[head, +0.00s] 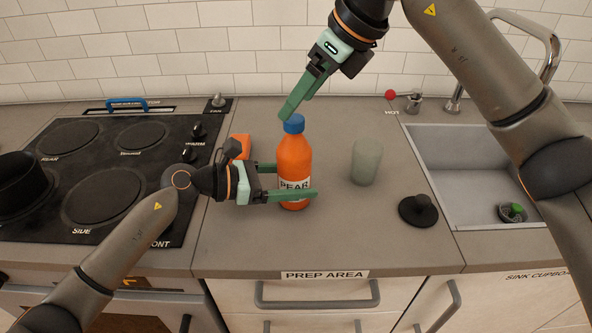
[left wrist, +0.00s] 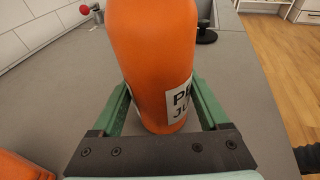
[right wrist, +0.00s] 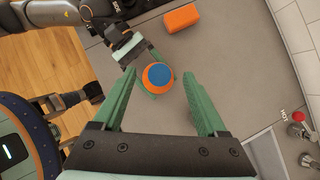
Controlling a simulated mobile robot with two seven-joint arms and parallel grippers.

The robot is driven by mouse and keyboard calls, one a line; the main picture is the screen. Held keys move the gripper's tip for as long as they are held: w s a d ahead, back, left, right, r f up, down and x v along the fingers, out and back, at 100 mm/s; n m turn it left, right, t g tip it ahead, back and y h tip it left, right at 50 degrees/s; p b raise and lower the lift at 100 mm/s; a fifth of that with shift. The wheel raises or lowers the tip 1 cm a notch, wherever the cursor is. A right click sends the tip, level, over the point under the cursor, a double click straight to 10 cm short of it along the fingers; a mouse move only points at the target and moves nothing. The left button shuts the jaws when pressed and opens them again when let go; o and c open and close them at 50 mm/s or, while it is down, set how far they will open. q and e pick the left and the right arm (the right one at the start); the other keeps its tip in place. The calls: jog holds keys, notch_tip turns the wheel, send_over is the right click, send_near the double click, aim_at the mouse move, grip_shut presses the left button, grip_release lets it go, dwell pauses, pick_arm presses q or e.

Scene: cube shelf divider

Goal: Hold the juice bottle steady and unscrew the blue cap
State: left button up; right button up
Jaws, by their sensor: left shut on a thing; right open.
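The orange juice bottle (head: 296,160) with a white label stands upright on the counter. Its blue cap (head: 294,124) is on top. My left gripper (head: 290,182) is shut on the bottle's lower body from the left side; in the left wrist view the bottle (left wrist: 155,60) sits between its green fingers. My right gripper (head: 287,112) is above the bottle, pointing down, its fingertips close to the cap. In the right wrist view it is open, and the cap (right wrist: 160,76) shows beyond and between its fingers. Whether a finger touches the cap, I cannot tell.
A translucent cup (head: 366,162) and a black knobbed lid (head: 418,210) stand right of the bottle. The sink (head: 470,180) lies further right, the stove (head: 110,180) left. An orange block (head: 241,145) is behind my left gripper. The counter in front is clear.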

pick_arm(q)
jog(key=c, duration=0.4)
jog(key=shift+o, duration=0.2)
jog(key=shift+f, duration=0.35)
pick_arm(e)
jog(key=shift+f, duration=0.1)
pick_arm(q)
jog(key=o, duration=0.8)
jog(key=shift+r, duration=0.15)
jog(key=c, duration=1)
jog(key=shift+r, duration=0.1)
